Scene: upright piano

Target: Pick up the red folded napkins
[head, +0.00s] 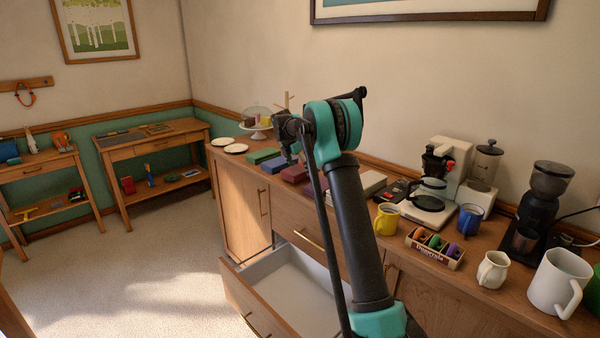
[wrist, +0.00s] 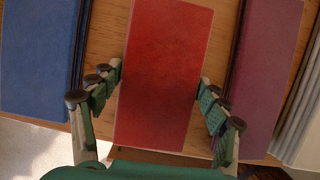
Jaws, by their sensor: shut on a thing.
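The red folded napkins (wrist: 165,60) form a flat red block in the middle of the wrist view. My gripper (wrist: 160,82) has a finger against each long side of them and is shut on them. In the head view the red napkins (head: 294,173) show on the sideboard top under my gripper (head: 291,158), partly hidden by my arm. I cannot tell whether they are clear of the wood.
Blue napkins (wrist: 38,55) lie to the left and maroon ones (wrist: 268,70) to the right, close by. A green stack (head: 263,155) lies farther left. An open drawer (head: 290,285) juts out below. A coffee machine (head: 450,165) and mugs stand to the right.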

